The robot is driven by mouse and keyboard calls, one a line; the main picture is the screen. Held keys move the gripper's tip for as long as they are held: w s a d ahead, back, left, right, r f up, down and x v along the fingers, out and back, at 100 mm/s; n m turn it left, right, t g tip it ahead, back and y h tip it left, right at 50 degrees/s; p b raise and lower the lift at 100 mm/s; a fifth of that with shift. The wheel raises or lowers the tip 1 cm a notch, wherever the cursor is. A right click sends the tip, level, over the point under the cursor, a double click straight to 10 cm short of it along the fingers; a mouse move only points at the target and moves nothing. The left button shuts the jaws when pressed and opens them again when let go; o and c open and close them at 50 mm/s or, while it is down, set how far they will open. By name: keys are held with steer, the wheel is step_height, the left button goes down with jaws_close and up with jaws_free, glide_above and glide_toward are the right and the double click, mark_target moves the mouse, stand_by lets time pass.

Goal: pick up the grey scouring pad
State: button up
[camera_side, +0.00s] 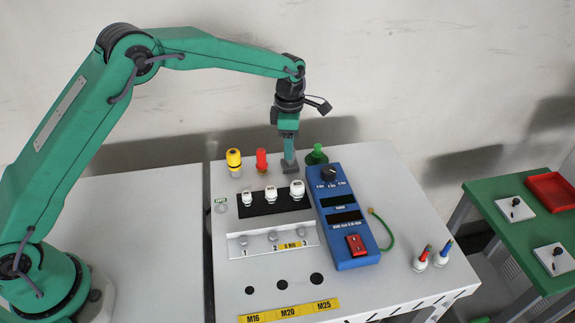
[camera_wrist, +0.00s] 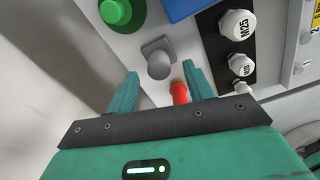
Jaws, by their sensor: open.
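A grey piece with a square base and a rounded upright knob, which looks like the scouring pad, shows in the wrist view (camera_wrist: 159,63) just beyond my fingertips. In the side view its grey base (camera_side: 290,167) shows at the back of the white table, under my gripper (camera_side: 288,152). In the wrist view my gripper (camera_wrist: 161,83) is open, its two teal fingers apart with nothing held. The knob lies roughly in line with the gap between them. I cannot tell the exact height left between fingertips and pad.
In front are a black rack (camera_side: 272,206) with white fittings and a blue meter (camera_side: 343,210). The wall is behind.

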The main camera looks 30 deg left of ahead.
steer(key=shift+f, duration=2.25)
steer(key=c, duration=1.1)
steer(key=shift+r, duration=0.2)
steer(key=shift+w+r, duration=0.1)
steer(key=shift+r, duration=0.45)
steer(key=r, duration=0.3)
steer(key=shift+s+d+r, duration=0.1)
steer(key=shift+s+d, duration=0.2)
steer(key=s+d+r, duration=0.4)
steer(key=s+d, duration=0.1)
steer(key=s+d+r, duration=0.2)
steer(key=d, duration=0.1)
steer(key=shift+s+r, duration=0.2)
steer(key=shift+s, duration=0.05)
